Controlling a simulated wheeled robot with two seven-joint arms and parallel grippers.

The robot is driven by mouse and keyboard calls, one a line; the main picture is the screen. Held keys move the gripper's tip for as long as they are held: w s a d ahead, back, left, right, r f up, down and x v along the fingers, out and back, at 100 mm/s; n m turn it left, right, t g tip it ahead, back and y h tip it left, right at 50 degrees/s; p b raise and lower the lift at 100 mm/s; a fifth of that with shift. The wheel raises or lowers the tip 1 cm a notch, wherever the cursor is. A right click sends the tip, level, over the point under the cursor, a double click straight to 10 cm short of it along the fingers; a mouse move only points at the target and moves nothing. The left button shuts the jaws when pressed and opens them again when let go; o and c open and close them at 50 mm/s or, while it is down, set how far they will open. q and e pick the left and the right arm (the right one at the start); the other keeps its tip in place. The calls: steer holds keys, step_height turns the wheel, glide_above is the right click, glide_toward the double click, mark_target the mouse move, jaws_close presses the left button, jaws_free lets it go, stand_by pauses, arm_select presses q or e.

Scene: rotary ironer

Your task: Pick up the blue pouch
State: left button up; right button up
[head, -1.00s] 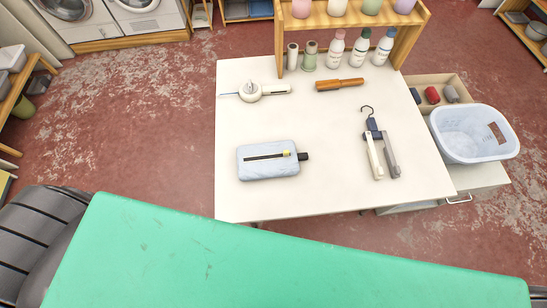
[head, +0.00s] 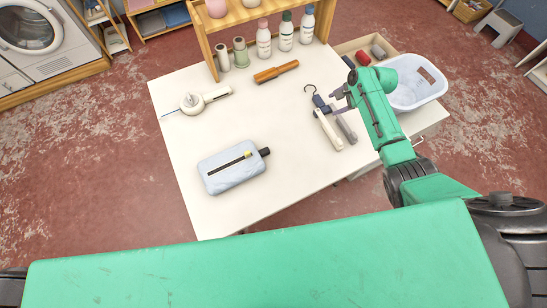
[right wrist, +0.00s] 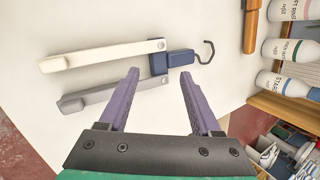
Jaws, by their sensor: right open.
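The blue pouch (head: 231,172) is pale blue with a dark zip strip and a yellow pull. It lies flat on the white table (head: 190,215), near the table's front left. My right gripper (head: 340,100) is above the right part of the table, well to the right of the pouch. In the right wrist view its two purple fingers (right wrist: 158,80) are apart with nothing between them. Beyond the fingertips lies a hanger-like tool (right wrist: 172,62) with a hook and two arms. The pouch is not in the right wrist view. My left gripper is not in view.
A wooden brush-like item (head: 276,72) and a white round tool (head: 193,102) lie behind the pouch. Bottles (head: 285,32) stand by a wooden shelf (head: 207,45) at the back. A clear basin (head: 415,88) is at right. The table around the pouch is clear.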

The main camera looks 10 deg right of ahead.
steer(key=s+a+r+n+g+y, duration=0.1)
steer(key=a+r+g, duration=0.1)
steer(key=a, duration=0.8)
steer(key=n+g, duration=0.2)
steer(key=g, duration=0.2)
glide_toward(263, 151)
steer(key=shift+y, duration=0.3)
steer(key=x, duration=0.8)
steer(key=shift+d+f, duration=0.2)
steer(key=shift+d, duration=0.05)
steer(key=shift+a+f, duration=0.1)
steer(key=shift+f, duration=0.2)
jaws_close()
